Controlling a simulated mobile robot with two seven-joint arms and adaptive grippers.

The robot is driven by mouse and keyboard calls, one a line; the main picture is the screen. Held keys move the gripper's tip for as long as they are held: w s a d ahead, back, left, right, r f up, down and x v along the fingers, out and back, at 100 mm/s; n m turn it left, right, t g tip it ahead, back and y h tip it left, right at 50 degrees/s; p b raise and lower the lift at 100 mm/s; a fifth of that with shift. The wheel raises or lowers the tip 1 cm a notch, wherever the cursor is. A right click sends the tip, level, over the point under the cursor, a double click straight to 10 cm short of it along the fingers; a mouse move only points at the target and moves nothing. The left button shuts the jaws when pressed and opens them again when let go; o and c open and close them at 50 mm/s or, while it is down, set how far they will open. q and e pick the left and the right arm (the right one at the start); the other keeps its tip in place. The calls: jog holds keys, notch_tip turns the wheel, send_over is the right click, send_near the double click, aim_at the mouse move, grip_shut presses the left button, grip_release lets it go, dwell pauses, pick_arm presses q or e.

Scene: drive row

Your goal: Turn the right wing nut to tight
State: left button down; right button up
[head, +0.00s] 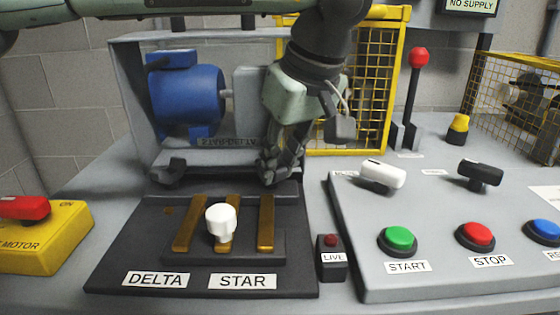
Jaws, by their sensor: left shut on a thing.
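My left gripper (268,172) reaches down from the top at the right end of the grey motor stand. Its fingers are shut on the right wing nut, which they almost wholly hide, so I cannot tell how it is turned. A dark part that looks like the left wing nut (172,167) sits at the left end of the stand. The blue motor (185,97) stands between them at the back, with its shaft pointing right into a grey block (250,92). My right gripper is not in view.
In front is the black DELTA/STAR board with a white knob (221,222). The yellow guard (372,85) and red-knobbed lever (418,58) stand behind right. The panel with green START (398,238) and red STOP (477,233) buttons is at right; a yellow box (45,243) is left.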

pick_arm(q)
jog(key=m, duration=0.1)
jog(key=m+h, duration=0.1)
jog(key=shift+s+a+m, duration=0.1)
jog(key=shift+a+m, duration=0.15)
jog(key=shift+m, duration=0.05)
jog(key=shift+a+m+t, duration=0.15)
jog(key=shift+m+t, duration=0.25)
jog(key=shift+m, duration=0.5)
jog(key=shift+a+m+h+b, duration=0.15)
jog(key=shift+m+h+b, duration=0.15)
jog(key=shift+m+h, duration=0.45)
jog(key=m, duration=0.1)
jog(key=m+h, duration=0.1)
jog(key=m, duration=0.1)
jog(key=shift+a, duration=0.25)
jog(key=shift+a+m+h+b, duration=0.15)
jog(key=shift+m+h, duration=0.2)
jog(key=shift+m, duration=0.7)
jog(key=shift+a+m+h+b, duration=0.15)
jog(key=shift+m+h, duration=0.15)
jog(key=shift+m, duration=0.7)
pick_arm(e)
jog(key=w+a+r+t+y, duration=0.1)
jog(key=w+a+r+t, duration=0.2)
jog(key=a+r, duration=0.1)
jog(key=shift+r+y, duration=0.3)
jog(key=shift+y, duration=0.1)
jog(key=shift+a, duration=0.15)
